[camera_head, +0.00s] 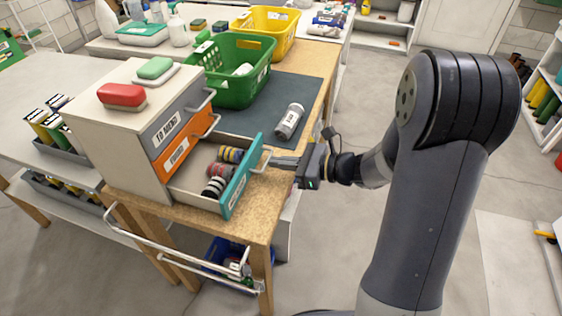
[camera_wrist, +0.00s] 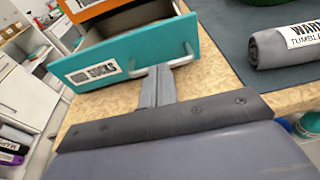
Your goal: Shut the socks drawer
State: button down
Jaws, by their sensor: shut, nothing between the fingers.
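The socks drawer is the bottom drawer of a small cabinet (camera_head: 120,140). It is pulled open, with its teal front (camera_head: 240,180) standing away from the cabinet. Several rolled socks (camera_head: 222,170) lie inside. In the wrist view, the teal front (camera_wrist: 128,56) carries a label (camera_wrist: 93,73) reading "SOCKS" and a pale handle (camera_wrist: 186,58). My gripper (camera_head: 273,159) is shut and empty, its fingertips at the drawer's handle. In the wrist view, the shut fingers (camera_wrist: 157,75) point at the front beside the handle; I cannot tell whether they touch it.
An orange drawer (camera_head: 190,140) above stands slightly out, below a grey one (camera_head: 172,125). A labelled grey roll (camera_head: 289,121) lies on the dark mat (camera_head: 256,118) behind my gripper. A green basket (camera_head: 240,85) stands farther back. A rail (camera_head: 170,245) runs along the table's front.

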aim_at(230, 151)
jog(key=x, duration=0.4)
jog(key=r+b+x, duration=0.1)
jog(key=x, duration=0.3)
jog(key=r+x, duration=0.1)
jog(key=x, duration=0.4)
jog(key=shift+a+r+b, duration=0.25)
jog(key=shift+a+b, duration=0.05)
jog(key=shift+a, duration=0.3)
jog(key=shift+w+r, duration=0.1)
jog(key=shift+r, duration=0.2)
jog(key=shift+d, duration=0.3)
jog(key=p+v, duration=0.1)
jog(key=v, duration=1.2)
jog(key=shift+s+d, duration=0.2)
jog(key=shift+d, duration=0.1)
